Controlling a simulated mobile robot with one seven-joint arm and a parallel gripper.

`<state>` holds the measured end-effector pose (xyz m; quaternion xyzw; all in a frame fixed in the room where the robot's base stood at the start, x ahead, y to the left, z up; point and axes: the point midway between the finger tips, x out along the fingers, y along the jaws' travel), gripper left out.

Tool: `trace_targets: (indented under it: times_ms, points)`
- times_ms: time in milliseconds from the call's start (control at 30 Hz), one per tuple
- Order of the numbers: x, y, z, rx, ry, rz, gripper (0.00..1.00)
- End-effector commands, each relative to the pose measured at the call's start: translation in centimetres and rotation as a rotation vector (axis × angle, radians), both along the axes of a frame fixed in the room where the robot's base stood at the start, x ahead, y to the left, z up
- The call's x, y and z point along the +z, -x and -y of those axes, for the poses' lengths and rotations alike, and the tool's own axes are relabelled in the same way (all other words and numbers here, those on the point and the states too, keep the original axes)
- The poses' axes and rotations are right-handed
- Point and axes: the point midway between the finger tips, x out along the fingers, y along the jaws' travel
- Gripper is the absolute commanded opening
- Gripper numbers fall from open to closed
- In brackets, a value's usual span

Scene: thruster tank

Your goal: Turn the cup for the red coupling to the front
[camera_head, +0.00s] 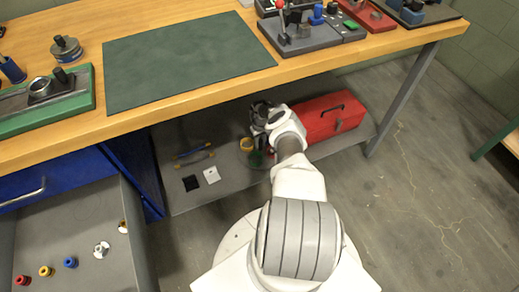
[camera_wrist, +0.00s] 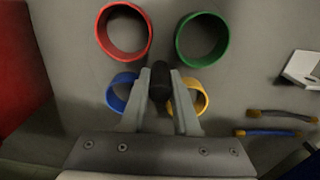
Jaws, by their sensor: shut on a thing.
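The red cup (camera_wrist: 124,32), a round open ring, is at the upper left in the wrist view. The green cup (camera_wrist: 202,38) is at the upper right, the blue cup (camera_wrist: 122,92) at the lower left and the yellow cup (camera_wrist: 196,97) at the lower right. My gripper (camera_wrist: 160,82) is shut on a dark knob (camera_wrist: 160,72) in the middle of the cups; its fingers partly hide the blue and yellow cups. In the head view the yellow cup (camera_head: 246,144) and green cup (camera_head: 256,158) show on the low shelf; my arm hides much of the rest. The red coupling (camera_head: 23,281) lies in the open drawer.
The shelf (camera_head: 215,137) is under the wooden bench (camera_head: 200,20). A red toolbox (camera_head: 320,122) stands to the right of my gripper. The open drawer (camera_head: 85,225) holds several couplings.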

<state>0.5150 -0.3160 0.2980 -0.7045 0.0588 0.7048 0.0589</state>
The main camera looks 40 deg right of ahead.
Motion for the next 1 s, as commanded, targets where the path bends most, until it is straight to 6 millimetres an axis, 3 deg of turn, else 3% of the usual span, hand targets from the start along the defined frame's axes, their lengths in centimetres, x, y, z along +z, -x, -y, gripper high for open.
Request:
trace_targets:
  times_ms: [900,933,1000]
  points:
    - [0.02,-0.02,0.03,-0.089,0.000,0.001,0.00]
    - [0.02,-0.02,0.03,-0.089,0.000,0.001,0.31]
    - [0.02,-0.01,0.03,-0.089,0.000,0.001,0.44]
